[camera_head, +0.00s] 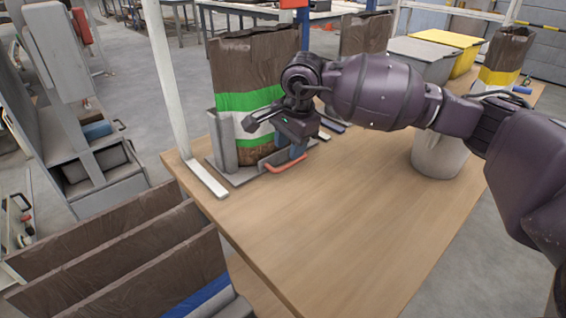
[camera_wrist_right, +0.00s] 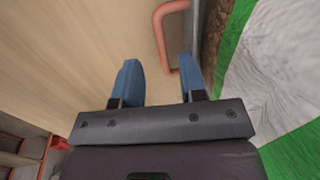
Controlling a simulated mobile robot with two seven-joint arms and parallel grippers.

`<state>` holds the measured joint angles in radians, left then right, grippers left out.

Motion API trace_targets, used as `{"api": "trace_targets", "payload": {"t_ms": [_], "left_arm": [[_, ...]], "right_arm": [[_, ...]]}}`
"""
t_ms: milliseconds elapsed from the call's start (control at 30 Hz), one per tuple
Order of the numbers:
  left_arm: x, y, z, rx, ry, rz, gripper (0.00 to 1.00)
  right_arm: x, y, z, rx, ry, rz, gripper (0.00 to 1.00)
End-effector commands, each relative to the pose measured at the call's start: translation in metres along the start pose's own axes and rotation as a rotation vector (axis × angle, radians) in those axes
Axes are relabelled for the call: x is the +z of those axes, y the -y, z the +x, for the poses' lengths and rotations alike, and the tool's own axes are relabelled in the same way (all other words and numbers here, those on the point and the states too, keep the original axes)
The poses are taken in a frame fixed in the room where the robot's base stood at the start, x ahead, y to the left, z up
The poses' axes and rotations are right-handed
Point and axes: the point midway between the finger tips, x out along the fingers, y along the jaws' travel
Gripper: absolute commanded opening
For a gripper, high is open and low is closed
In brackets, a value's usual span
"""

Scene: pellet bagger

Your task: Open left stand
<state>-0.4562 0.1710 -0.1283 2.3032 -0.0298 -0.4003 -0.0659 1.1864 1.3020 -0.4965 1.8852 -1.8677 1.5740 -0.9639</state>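The left stand (camera_head: 223,145) is a grey metal holder on the wooden table. A brown bag with green and white bands (camera_head: 236,90) stands upright in it. A red-orange bar handle (camera_head: 287,166) sticks out low at the stand's front; the handle also shows in the right wrist view (camera_wrist_right: 160,30). My right gripper (camera_head: 291,150) points down just above the handle, in front of the bag. Its blue fingers (camera_wrist_right: 160,75) are apart with nothing between them, and the handle lies beyond the tips. My arm hides part of the bag and stand. My left gripper is out of view.
The wooden table (camera_head: 330,230) is clear in front of the stand. A whitish container (camera_head: 438,150) stands to the right, with grey and yellow bins (camera_head: 455,42) behind. A pale upright post (camera_head: 165,75) rises at the table's left edge. Brown bags (camera_head: 110,235) stand at lower left.

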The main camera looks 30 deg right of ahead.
Motion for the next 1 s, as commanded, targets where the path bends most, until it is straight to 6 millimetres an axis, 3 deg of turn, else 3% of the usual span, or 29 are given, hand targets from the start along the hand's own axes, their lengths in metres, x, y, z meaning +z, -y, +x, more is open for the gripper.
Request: {"api": "trace_targets", "payload": {"t_ms": [33,100,300,733,767,1000], "left_arm": [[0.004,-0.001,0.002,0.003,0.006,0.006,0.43],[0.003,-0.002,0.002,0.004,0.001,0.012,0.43],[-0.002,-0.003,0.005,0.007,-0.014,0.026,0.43],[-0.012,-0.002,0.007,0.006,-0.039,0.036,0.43],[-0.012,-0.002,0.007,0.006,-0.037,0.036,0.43],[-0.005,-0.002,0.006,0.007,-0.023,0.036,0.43]], "right_arm": [[0.0,-0.001,0.016,0.009,0.003,0.001,0.38],[0.0,-0.001,0.026,0.007,0.002,0.001,0.38],[0.0,0.0,0.046,0.003,0.002,0.0,0.38],[0.0,0.0,0.051,-0.002,0.001,0.0,0.38],[0.0,0.0,0.051,-0.002,0.001,0.0,0.36],[0.0,0.0,0.051,-0.001,0.001,0.0,0.0]]}}
